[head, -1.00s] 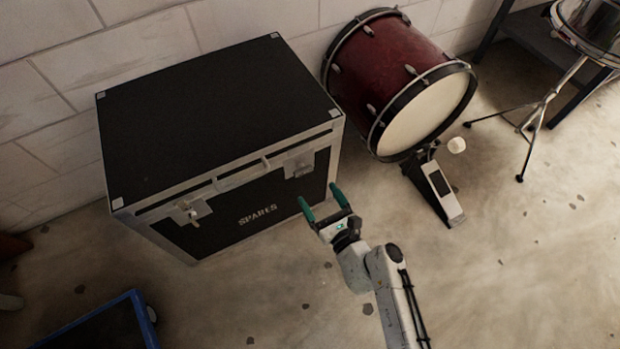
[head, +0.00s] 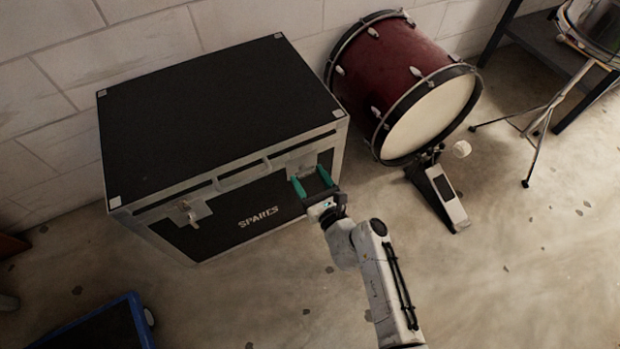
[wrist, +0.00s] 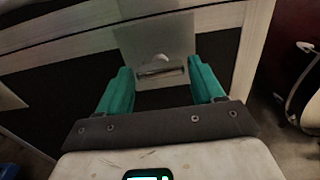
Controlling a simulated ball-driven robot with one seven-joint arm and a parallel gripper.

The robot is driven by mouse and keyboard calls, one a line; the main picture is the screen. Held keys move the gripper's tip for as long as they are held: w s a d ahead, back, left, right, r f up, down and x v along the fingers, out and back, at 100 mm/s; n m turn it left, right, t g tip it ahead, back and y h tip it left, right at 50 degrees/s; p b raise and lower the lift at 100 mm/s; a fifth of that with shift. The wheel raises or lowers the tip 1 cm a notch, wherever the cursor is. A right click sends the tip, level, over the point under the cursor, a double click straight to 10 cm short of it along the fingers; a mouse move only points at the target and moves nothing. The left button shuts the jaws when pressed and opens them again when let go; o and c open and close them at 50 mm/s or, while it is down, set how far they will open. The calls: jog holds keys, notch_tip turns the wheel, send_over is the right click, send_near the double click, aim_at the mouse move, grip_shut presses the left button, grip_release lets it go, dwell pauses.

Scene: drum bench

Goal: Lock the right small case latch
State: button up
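The black case (head: 215,110) marked SPARES stands against the wall with its lid down. Its right latch (head: 300,163) is on the front face, partly behind my gripper in the head view. In the wrist view the right latch (wrist: 160,68) is a metal plate with a small rounded knob and a bar, just beyond and between my fingertips. My gripper (head: 312,179) has two green fingers, spread apart with nothing between them. It also shows in the wrist view (wrist: 158,80). The left latch (head: 190,211) has a part that sticks out from its plate.
A red bass drum (head: 400,85) with a pedal (head: 440,195) stands to the right of the case. A blue-edged cart or tray (head: 100,325) is at the lower left. A drum stand (head: 545,120) is at the far right. The floor in front is clear.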

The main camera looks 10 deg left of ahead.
jog(key=c, duration=0.7)
jog(key=shift+f+n, duration=0.1)
jog(key=shift+n, duration=0.2)
jog(key=shift+n+b, duration=4.45)
jog(key=shift+n, duration=4.65)
jog(key=o, duration=1)
